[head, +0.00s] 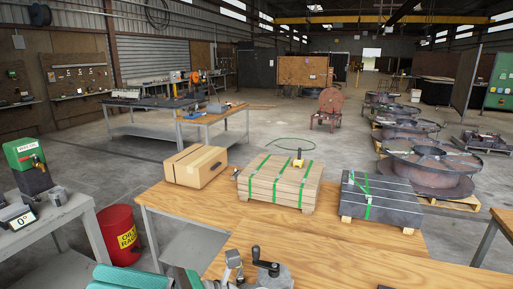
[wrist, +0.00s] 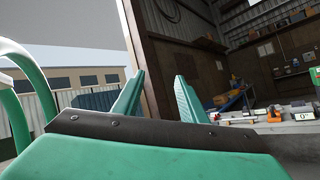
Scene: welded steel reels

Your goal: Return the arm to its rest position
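My gripper (wrist: 160,78) shows in the wrist view with its two teal fingers standing apart. Nothing is visible between them, so it is open and empty. The wrist view looks past the fingers at an open doorway, a wall and a bench. In the head view I cannot make out the gripper; a teal shape at the bottom left edge may be part of my arm.
A wooden table (head: 330,240) in front bears a cardboard box (head: 194,165), a strapped board stack (head: 280,182) and a strapped dark stack (head: 380,197). A grey bench (head: 50,215) and a red bin (head: 119,235) stand left. Steel reels (head: 430,170) stand right.

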